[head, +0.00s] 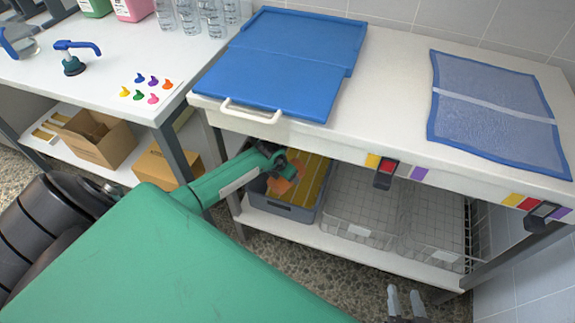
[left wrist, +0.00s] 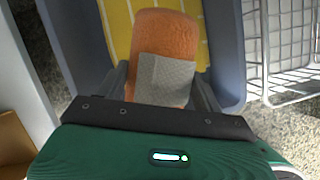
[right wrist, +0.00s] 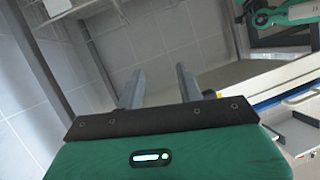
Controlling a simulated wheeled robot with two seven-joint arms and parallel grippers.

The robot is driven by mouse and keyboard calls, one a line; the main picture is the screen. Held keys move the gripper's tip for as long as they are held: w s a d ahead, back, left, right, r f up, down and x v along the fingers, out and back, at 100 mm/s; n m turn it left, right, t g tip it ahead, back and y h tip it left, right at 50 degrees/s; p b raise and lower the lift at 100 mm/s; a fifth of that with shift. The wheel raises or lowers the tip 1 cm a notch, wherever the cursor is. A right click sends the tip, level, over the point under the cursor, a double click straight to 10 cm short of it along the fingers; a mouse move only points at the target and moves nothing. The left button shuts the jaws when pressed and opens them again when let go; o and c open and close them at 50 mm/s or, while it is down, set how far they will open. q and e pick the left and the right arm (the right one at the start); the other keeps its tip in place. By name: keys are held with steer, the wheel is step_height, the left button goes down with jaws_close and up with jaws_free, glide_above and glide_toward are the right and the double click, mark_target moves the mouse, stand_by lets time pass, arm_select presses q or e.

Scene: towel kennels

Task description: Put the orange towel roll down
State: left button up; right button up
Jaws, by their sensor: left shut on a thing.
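The orange towel roll (left wrist: 165,35) with a grey band (left wrist: 160,80) is between the fingers of my left gripper (left wrist: 160,88) in the left wrist view. My left gripper is shut on it. In the head view the roll (head: 288,176) shows at the end of my green left arm, over the grey bin (head: 283,211) on the lower shelf. Yellow material (left wrist: 119,30) lies in the bin under the roll. I cannot tell whether the roll touches it. My right gripper (head: 405,298) is open and empty at the bottom right of the head view; its spread fingers show in the right wrist view (right wrist: 158,86).
Wire baskets (head: 362,212) stand right of the bin. The tabletop above carries a blue folded mat (head: 285,60) and a blue-edged mesh pad (head: 492,110). A white handle (head: 250,110) juts from the table's front. Cardboard boxes (head: 95,138) stand on the left shelf.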

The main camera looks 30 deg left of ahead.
arm_select(q)
steer(key=shift+f, duration=0.4)
step_height(320, 180, down, 2)
steer(key=shift+f+b, duration=0.1)
steer(key=shift+b, duration=0.35)
steer(key=shift+f, duration=0.45)
arm_select(e)
steer(key=shift+w+a+r+t+y, duration=0.15)
steer(key=shift+w+r+t, duration=0.1)
steer(key=shift+r+t, duration=0.3)
steer(key=shift+w+a+r+t+y, duration=0.15)
steer(key=shift+w+r+t, duration=0.1)
steer(key=shift+r+t, duration=0.25)
arm_select(q)
steer(key=shift+f, duration=0.2)
arm_select(e)
steer(key=shift+w+d+r+t, duration=0.1)
steer(key=shift+w+r+t, duration=0.25)
steer(key=shift+r, duration=0.1)
arm_select(q)
steer(key=shift+f+b, duration=0.2)
steer(key=shift+b, duration=0.15)
arm_select(e)
steer(key=shift+w+d+r+t, duration=0.1)
steer(key=shift+w+r+t, duration=0.1)
steer(key=shift+r, duration=0.25)
steer(key=shift+w+d+r+t, duration=0.1)
steer(key=shift+w+r+t, duration=0.1)
steer(key=shift+r, duration=0.2)
